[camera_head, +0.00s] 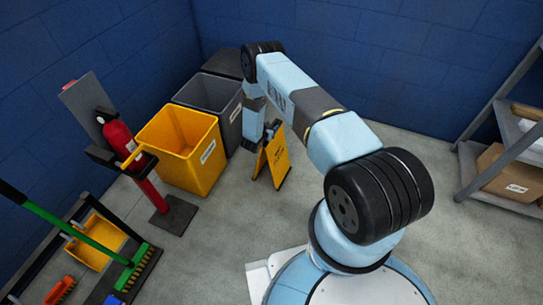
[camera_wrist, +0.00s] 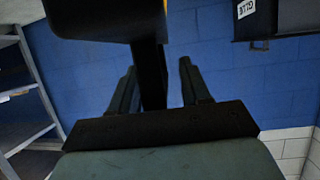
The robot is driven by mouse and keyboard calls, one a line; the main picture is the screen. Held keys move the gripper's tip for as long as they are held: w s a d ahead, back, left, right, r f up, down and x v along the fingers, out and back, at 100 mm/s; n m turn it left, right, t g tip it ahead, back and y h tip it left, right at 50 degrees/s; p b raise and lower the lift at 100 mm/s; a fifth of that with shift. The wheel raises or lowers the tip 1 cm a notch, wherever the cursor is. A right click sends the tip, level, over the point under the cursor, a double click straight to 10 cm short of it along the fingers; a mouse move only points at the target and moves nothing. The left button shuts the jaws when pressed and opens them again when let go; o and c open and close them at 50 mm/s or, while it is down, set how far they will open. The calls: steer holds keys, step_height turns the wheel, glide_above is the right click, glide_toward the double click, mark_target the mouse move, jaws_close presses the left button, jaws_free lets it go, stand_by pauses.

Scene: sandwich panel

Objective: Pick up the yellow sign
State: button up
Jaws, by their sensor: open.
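The yellow sign (camera_head: 272,158) is a folding A-frame board with dark edges, standing upright on the floor in the head view. My gripper (camera_head: 271,130) is at its top edge, pointing down, and small there. In the wrist view my gripper (camera_wrist: 157,78) has its two fingers apart. A dark upright piece (camera_wrist: 153,75) stands between the fingers and joins a wider dark shape at the top. It may be part of the sign, but I cannot tell for sure. Contact between the fingers and the sign cannot be made out.
A yellow bin (camera_head: 186,150) and a grey bin (camera_head: 214,94) stand left of the sign. A red fire extinguisher (camera_head: 119,138) on a stand, a broom (camera_head: 137,268) and a yellow dustpan (camera_head: 95,240) are farther left. A shelf (camera_head: 512,150) is at right. Floor around the sign's right is clear.

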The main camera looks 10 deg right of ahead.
steer(key=shift+w+d+f, duration=0.2)
steer(key=shift+w+d, duration=0.1)
steer(key=shift+w, duration=0.05)
steer(key=shift+c, duration=0.5)
jaws_close()
stand_by(0.8)
